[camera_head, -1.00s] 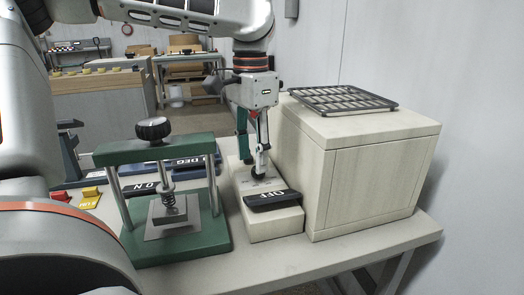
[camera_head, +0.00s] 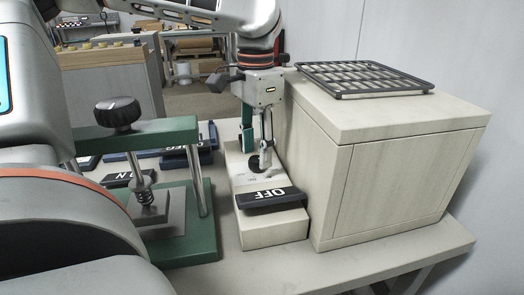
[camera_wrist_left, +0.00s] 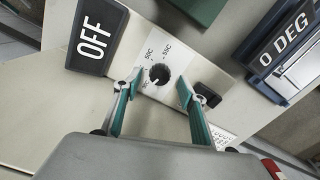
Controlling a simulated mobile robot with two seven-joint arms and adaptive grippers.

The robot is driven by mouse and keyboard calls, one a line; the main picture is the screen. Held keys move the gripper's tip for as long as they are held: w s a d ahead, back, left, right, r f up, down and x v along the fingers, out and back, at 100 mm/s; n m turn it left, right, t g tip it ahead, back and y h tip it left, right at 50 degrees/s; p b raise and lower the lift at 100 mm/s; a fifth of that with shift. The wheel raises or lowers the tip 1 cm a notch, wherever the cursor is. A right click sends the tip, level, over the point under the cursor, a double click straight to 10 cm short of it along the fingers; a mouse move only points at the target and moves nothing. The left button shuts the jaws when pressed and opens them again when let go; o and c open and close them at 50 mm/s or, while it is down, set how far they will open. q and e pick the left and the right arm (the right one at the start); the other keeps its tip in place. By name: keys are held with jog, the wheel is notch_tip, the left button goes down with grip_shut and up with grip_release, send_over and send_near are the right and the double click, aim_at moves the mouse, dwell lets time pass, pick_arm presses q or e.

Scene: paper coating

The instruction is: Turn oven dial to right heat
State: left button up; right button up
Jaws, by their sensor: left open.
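The oven dial (camera_wrist_left: 159,75) is a small round black knob with a light pointer mark, on a white scale plate printed with temperatures. In the head view the dial (camera_head: 254,161) sits on a low cream control box (camera_head: 262,236) beside the large cream oven box (camera_head: 395,185). My left gripper (camera_head: 257,150) comes down over the dial from above. In the left wrist view the left gripper (camera_wrist_left: 160,82) is open, with a teal finger on each side of the dial and a gap to it. The exact dial reading is too small to tell. My right gripper is not seen.
A black OFF plate (camera_head: 271,198) lies on the control box in front of the dial. A green press (camera_head: 183,252) with a black knob stands to the left. A black rack (camera_head: 363,78) lies on the oven. A 0 DEG display (camera_wrist_left: 290,45) shows in the wrist view.

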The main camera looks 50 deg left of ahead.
pick_arm(q)
jog(key=shift+f, duration=0.75)
jog(key=c, duration=1.1)
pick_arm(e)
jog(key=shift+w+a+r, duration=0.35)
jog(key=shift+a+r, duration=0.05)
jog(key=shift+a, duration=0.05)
